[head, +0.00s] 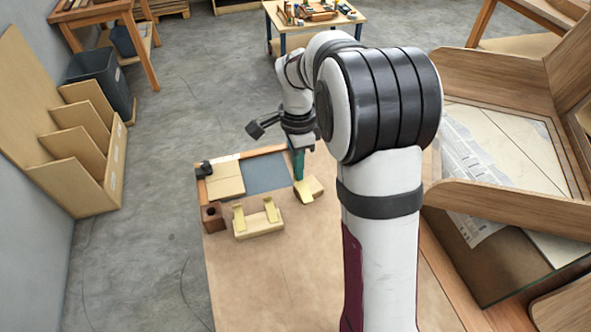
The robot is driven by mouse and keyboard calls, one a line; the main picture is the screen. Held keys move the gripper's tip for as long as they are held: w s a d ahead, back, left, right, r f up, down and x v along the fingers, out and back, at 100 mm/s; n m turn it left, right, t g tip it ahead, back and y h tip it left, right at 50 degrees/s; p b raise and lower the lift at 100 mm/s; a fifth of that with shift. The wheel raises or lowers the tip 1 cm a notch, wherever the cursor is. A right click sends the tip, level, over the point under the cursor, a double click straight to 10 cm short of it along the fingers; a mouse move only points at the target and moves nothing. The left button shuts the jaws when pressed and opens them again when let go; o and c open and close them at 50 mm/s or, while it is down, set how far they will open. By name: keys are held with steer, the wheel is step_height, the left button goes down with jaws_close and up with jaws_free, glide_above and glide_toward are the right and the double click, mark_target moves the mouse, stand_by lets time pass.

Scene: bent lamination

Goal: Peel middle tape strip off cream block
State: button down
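A cream block (260,229) sits on the worktable, left of my arm. Two pale yellow strips show on it: a left strip (239,218) and a right strip (271,209). I cannot make out a strip between them. My gripper (299,179), with teal fingers pointing down, is behind and to the right of this block. A yellow piece (302,192) shows right below the fingertips, against a second cream piece (316,186). I cannot tell whether the fingers touch or hold it. The fingers are seen nearly edge-on, so their opening is hidden.
A brown box-like holder (213,217) stands left of the block. Behind are a flat tan panel (224,180) and a grey-blue mat (264,172). The front of the worktable (275,285) is clear. A wooden structure (505,195) stands on the right.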

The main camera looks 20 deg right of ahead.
steer(key=shift+w+r, duration=0.1)
steer(key=shift+r, duration=1.55)
